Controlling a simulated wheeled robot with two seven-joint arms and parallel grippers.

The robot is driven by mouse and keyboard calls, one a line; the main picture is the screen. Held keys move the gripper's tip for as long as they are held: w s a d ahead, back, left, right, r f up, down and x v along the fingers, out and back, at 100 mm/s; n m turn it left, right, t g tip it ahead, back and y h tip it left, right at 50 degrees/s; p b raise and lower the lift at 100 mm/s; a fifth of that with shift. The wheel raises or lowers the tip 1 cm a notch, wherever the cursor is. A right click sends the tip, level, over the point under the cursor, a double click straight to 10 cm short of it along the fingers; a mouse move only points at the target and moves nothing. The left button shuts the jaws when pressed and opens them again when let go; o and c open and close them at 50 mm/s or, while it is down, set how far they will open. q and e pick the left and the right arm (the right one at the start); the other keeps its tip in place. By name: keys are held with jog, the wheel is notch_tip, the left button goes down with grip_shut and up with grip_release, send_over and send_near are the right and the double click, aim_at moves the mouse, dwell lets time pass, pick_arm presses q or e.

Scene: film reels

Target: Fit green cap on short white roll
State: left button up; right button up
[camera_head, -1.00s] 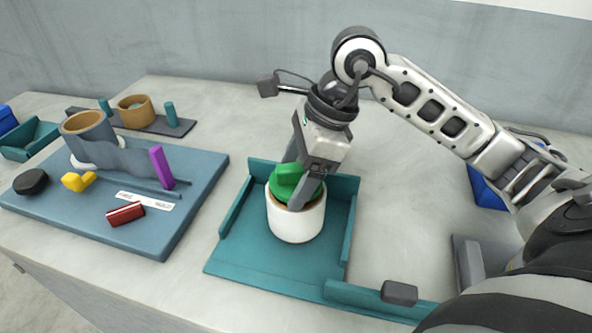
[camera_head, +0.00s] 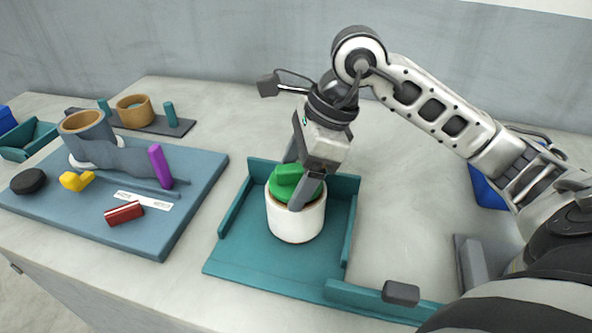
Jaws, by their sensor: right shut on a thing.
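A short white roll (camera_head: 295,224) stands upright in a teal tray (camera_head: 245,258) with low walls. The green cap (camera_head: 287,182) sits at the roll's open top, inside its brown rim, with its raised handle upward. I cannot tell whether it is fully seated. My right gripper (camera_head: 294,185) points down from above and is shut on the green cap's handle; the near finger hides part of the cap and the rim. My left gripper is not in view.
A brown ring (camera_head: 135,112) stands behind. The counter right of the tray is partly clear.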

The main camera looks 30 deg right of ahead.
jog(key=shift+r, duration=0.2)
jog(key=shift+r+p, duration=0.55)
jog(key=shift+r, duration=0.05)
dwell(0.8)
jog(key=shift+f+b, duration=0.75)
jog(key=shift+b, duration=0.25)
jog(key=shift+r, duration=0.1)
jog(key=shift+r+p, duration=0.55)
jog(key=shift+r, duration=0.15)
dwell(0.5)
dwell(0.6)
